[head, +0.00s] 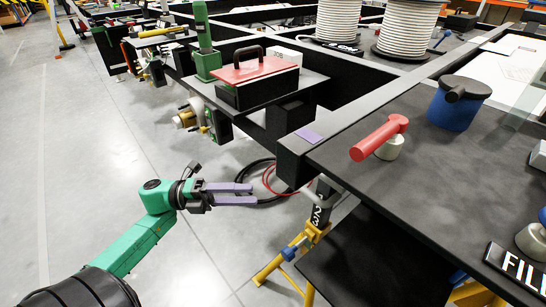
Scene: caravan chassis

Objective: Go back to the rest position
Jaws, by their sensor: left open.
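My left gripper (232,194) is at the end of my green and black left arm, which comes in from the lower left. Its two purple fingers are parallel with a gap between them, and nothing shows in the gap. The gripper is over the grey floor, left of the chassis corner and in front of a loop of black and red cable. My right gripper is not in this view.
A black chassis frame (287,160) runs beside the arm. A yellow stand (291,258) is below its corner. On the dark worktop (398,158) are a red-handled tool (380,138) and a blue pot (457,107). The floor at left (90,150) is clear.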

